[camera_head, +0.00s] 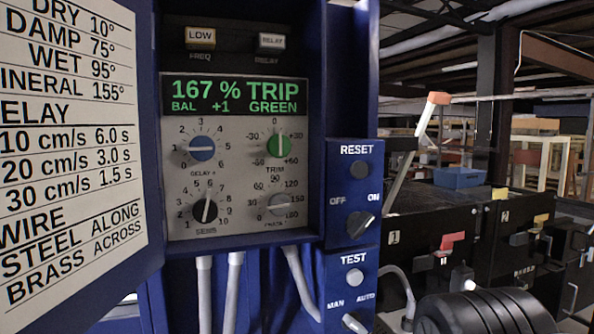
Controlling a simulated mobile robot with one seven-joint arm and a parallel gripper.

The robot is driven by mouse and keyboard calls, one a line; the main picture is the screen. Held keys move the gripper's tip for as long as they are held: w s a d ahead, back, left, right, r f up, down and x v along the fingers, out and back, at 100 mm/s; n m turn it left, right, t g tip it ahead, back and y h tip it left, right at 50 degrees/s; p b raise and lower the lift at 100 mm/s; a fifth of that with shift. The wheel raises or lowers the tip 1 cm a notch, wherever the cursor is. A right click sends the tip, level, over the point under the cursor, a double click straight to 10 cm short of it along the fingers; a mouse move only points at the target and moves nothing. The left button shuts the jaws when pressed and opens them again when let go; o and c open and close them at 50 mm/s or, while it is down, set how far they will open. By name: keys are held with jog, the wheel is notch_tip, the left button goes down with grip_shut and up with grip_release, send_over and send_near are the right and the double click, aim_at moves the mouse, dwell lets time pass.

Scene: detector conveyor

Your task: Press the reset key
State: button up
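The reset key is a dark round button (360,174) on the blue box (337,210) at the right side of the control panel, just under the word RESET. Below it is an OFF/ON rotary switch (360,224), its pointer turned up and right toward ON. Nothing touches or covers the button. The display (235,96) reads 167 % TRIP, BAL +1, GREEN in green letters. My gripper's fingers do not show in this view, so their opening cannot be seen.
Below the reset box is a TEST box with a pale button (354,276) and a MAN/AUTO switch (354,323). Knobs (203,149) fill the panel face. A white chart board (65,150) stands left. A black ribbed rounded body (485,312) fills the lower right.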

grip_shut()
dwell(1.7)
